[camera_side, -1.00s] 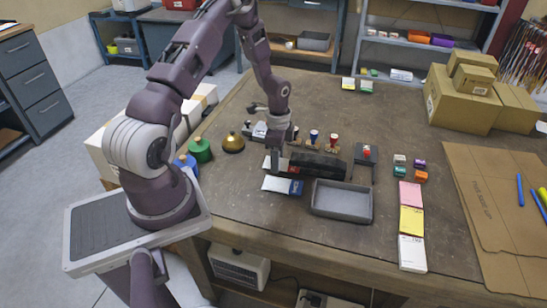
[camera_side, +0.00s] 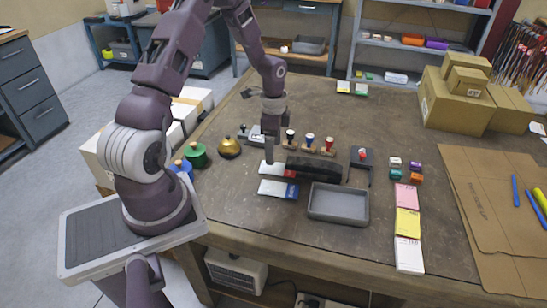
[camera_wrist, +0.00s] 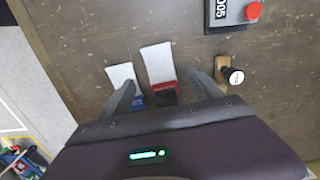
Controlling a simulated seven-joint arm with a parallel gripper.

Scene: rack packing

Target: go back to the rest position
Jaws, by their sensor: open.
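My gripper (camera_side: 269,158) is open and empty, pointing down above the worktable (camera_side: 420,110). In the side view its fingertips overlap the far end of a white pad with a red end (camera_side: 275,169). A white pad with a blue end (camera_side: 278,188) lies nearer the camera, clear of the gripper. The wrist view shows my open fingers (camera_wrist: 164,92) with both pads beyond them, the red-ended one (camera_wrist: 159,68) and the blue-ended one (camera_wrist: 122,77). The pads appear to lie on the table, with nothing held between the fingers.
A dark long object (camera_side: 316,168) and an empty grey tray (camera_side: 338,204) lie right of the gripper. Several stamps (camera_side: 309,141) stand behind. A brass bell (camera_side: 229,148) and green bottle (camera_side: 195,155) are at left. Cardboard boxes (camera_side: 460,100) fill the back right.

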